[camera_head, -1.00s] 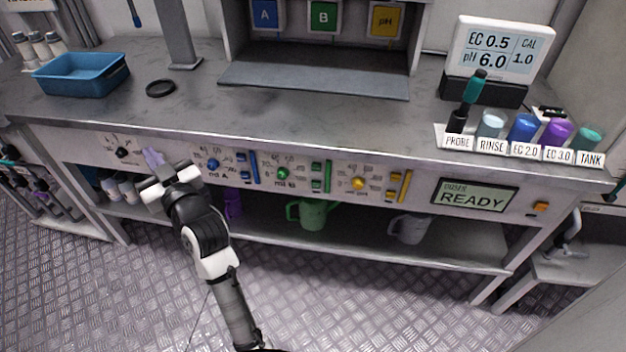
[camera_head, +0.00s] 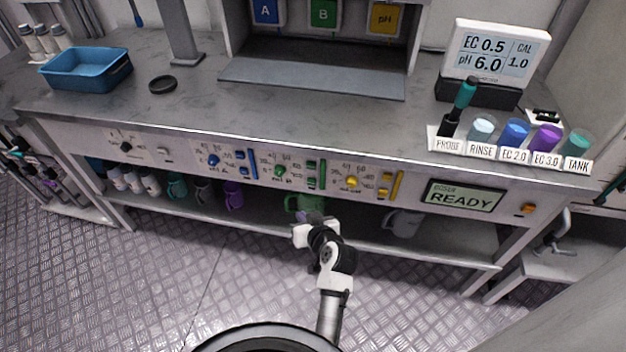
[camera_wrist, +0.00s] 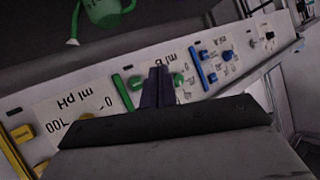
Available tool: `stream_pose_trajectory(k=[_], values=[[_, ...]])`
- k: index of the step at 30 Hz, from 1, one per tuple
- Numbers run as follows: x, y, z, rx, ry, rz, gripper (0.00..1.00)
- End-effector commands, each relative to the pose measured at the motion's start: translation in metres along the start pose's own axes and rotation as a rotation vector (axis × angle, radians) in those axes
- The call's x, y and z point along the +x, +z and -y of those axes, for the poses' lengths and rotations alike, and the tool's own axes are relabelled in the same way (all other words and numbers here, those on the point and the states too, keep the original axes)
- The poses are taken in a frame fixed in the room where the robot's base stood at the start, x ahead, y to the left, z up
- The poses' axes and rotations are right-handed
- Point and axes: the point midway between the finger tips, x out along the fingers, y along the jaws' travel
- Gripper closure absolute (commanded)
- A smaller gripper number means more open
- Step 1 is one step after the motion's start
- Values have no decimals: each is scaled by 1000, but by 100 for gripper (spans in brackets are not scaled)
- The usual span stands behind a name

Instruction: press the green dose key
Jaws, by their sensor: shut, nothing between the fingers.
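The green dose section of the front panel has a green knob (camera_head: 281,171), two small green keys (camera_head: 312,174) one above the other, and a green bar (camera_head: 322,174) at their right. I cannot read which key is the dose key. My gripper (camera_head: 312,218) is shut and empty, below the green section and in front of the green jug. In the wrist view, turned upside down, the shut fingers (camera_wrist: 157,86) stand between the green knob (camera_wrist: 178,80) and a green key (camera_wrist: 135,83). They hide part of the panel. Contact with a key cannot be seen.
Blue controls (camera_head: 212,160) sit left of the green ones and yellow controls (camera_head: 352,182) right. The READY display (camera_head: 463,198) is further right. A shelf below holds a green jug (camera_head: 303,203) and other jugs. The worktop edge overhangs the panel.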

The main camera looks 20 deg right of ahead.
Motion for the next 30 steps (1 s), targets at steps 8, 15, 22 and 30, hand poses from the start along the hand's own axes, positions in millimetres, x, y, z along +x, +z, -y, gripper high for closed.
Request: stream_pose_trajectory(k=[8, 15, 22, 30], values=[[-1, 2, -2, 3, 1, 5, 100], [4, -2, -5, 3, 1, 2, 100], [25, -16, -20, 3, 1, 1, 100], [50, -34, -39, 2, 2, 2, 100]])
